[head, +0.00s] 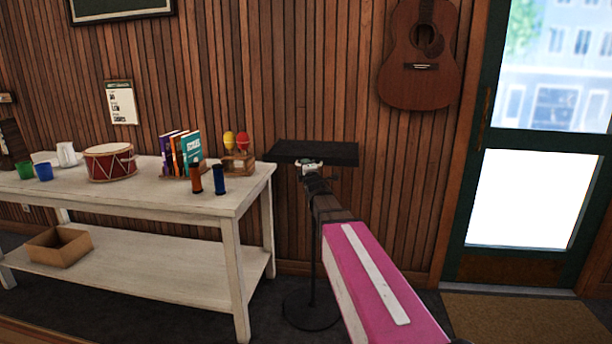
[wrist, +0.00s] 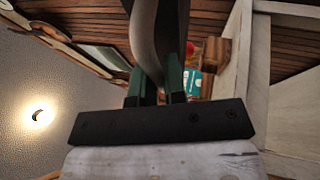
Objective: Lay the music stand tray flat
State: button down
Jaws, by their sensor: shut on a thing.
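The music stand's dark tray (head: 335,152) shows in the head view as a wide, thin slab in front of the wood wall. It looks flat or nearly so; a slight tilt cannot be ruled out. Its thin pole (head: 313,270) runs down to a round dark base (head: 308,313) on the floor. My gripper (head: 310,164) is at the tray's near edge and is shut on it. In the wrist view its green fingers (wrist: 157,82) close on both sides of a grey curved piece (wrist: 145,35), which appears to be the tray seen edge-on.
A white table (head: 180,202) stands left of the stand, its right end close to the tray. It holds a drum (head: 110,162), books (head: 180,153), shakers and maracas. A guitar (head: 420,65) hangs at right. A door (head: 535,150) and mat (head: 520,318) lie further right.

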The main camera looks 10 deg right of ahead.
jog(key=shift+w+r, duration=0.15)
jog(key=shift+r, duration=1)
jog(key=c, duration=1.5)
grip_release()
jog(key=shift+o, duration=0.2)
jog(key=shift+s+d, duration=0.1)
jog(key=shift+s, duration=0.2)
jog(key=v, duration=1)
